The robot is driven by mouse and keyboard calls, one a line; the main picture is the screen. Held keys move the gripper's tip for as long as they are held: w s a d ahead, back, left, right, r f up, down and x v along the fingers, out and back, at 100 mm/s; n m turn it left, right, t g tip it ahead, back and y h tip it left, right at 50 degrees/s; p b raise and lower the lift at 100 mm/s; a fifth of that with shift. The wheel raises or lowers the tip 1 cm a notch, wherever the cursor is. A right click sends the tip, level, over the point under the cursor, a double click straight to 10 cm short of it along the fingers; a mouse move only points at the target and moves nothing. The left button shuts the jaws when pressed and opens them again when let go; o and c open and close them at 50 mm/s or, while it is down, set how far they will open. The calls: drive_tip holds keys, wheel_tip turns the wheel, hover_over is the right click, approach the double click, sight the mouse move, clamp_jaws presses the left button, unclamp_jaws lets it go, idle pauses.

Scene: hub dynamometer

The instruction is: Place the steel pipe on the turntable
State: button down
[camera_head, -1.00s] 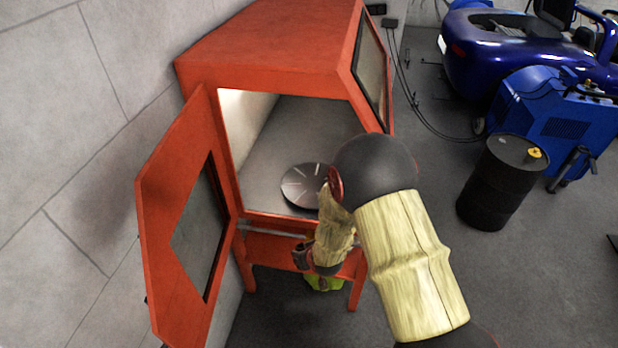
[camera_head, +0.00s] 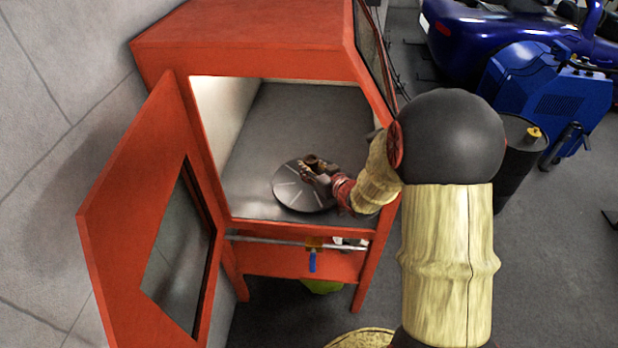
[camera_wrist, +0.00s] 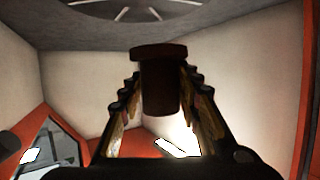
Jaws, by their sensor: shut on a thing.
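The turntable (camera_head: 290,196) is a grey disc with light radial lines on the floor inside the open red cabinet. My gripper (camera_head: 312,170) reaches in through the cabinet opening and appears over the turntable's right part. It is shut on the steel pipe (camera_head: 313,160), a short, dark brownish piece with a wider rim. In the wrist view the pipe (camera_wrist: 160,85) sits between the two fingers, and the turntable (camera_wrist: 130,10) shows at the top edge. I cannot tell whether the pipe touches the disc.
The red cabinet (camera_head: 250,45) has its windowed door (camera_head: 120,215) swung open to the left. A pipe with a blue-handled valve (camera_head: 312,260) runs below the opening's front edge. A black drum (camera_head: 515,165) and a blue machine (camera_head: 550,100) stand on the right.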

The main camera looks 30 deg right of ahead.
drive_tip(key=w+d+f+b, duration=0.1)
drive_tip(key=w+f, duration=0.3)
drive_tip(key=w+d+f+b, duration=0.1)
drive_tip(key=f, duration=0.1)
drive_tip(key=shift+w+d+b, duration=0.3)
drive_tip(key=shift+w, duration=0.1)
drive_tip(key=shift+w+d+f, duration=0.15)
drive_tip(key=shift+w+f, duration=0.1)
drive_tip(key=shift+f, duration=0.15)
drive_tip(key=shift+w+f+b, duration=0.1)
drive_tip(key=shift+f+b, duration=1)
drive_tip(key=shift+f, duration=0.4)
drive_tip(key=shift+f, duration=0.15)
drive_tip(key=c, duration=1.3)
unclamp_jaws()
drive_tip(key=shift+f, duration=0.1)
